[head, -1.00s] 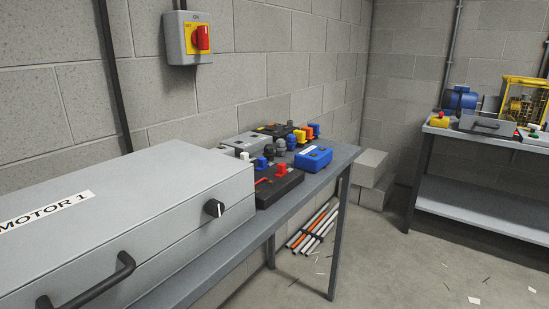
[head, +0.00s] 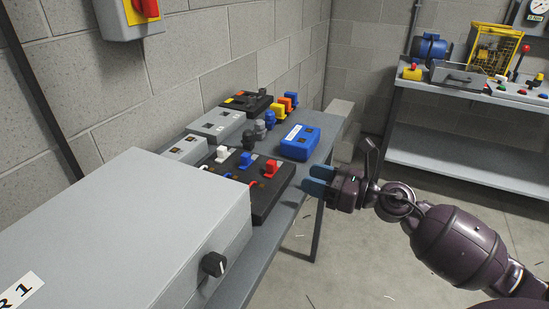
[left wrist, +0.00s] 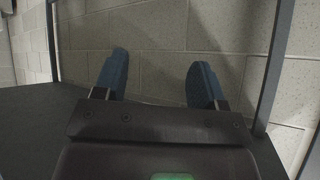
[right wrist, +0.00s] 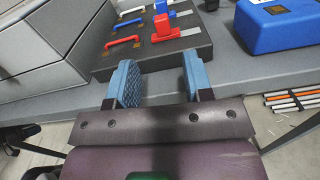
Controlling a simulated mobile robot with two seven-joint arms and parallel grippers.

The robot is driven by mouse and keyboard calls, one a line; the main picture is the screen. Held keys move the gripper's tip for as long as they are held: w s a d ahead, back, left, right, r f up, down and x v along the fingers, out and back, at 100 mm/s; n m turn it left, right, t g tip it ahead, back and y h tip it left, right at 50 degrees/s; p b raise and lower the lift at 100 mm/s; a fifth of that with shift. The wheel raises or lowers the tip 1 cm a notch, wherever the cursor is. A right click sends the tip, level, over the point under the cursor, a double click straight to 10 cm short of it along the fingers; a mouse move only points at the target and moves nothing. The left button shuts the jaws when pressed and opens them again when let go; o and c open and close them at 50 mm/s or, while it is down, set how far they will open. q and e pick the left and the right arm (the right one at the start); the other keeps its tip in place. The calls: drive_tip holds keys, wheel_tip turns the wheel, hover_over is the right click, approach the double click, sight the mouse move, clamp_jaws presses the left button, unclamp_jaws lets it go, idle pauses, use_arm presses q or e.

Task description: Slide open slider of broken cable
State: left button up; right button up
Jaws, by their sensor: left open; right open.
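A black box (head: 258,202) on the bench carries a white slider (head: 222,153), a blue slider (head: 246,159) and a red slider (head: 271,167). Curved cables lie left of them. In the right wrist view the red cable (right wrist: 122,41) and blue cable (right wrist: 122,13) lie beside the red slider (right wrist: 162,28) and blue slider (right wrist: 160,7). I cannot tell which cable is broken. My right gripper (head: 315,180) is open and empty, right of the black box at the bench's front edge. My left gripper (left wrist: 158,70) is open and empty, facing a block wall, outside the head view.
A large grey cabinet (head: 150,220) with a black knob (head: 214,264) stands at the near left. A blue box (head: 299,143) and grey boxes (head: 216,124) stand beyond the black box. A second bench (head: 460,111) is at the right. The floor between is open.

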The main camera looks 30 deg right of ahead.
sight(275, 163)
drive_tip(key=shift+n, duration=0.5)
drive_tip(key=x, duration=0.3)
drive_tip(key=p+x, duration=0.1)
drive_tip(key=x, duration=0.5)
drive_tip(key=shift+w+r, duration=0.35)
drive_tip(key=shift+r, duration=0.1)
use_arm(q)
drive_tip(key=shift+s+r+p, duration=0.1)
drive_tip(key=shift+r+p, duration=0.2)
drive_tip(key=shift+r, duration=0.35)
use_arm(e)
drive_tip(key=shift+w+a+f, duration=0.1)
drive_tip(key=shift+w+a, duration=0.2)
drive_tip(key=shift+w, duration=0.25)
use_arm(q)
drive_tip(key=shift+r, duration=0.15)
use_arm(e)
clamp_jaws()
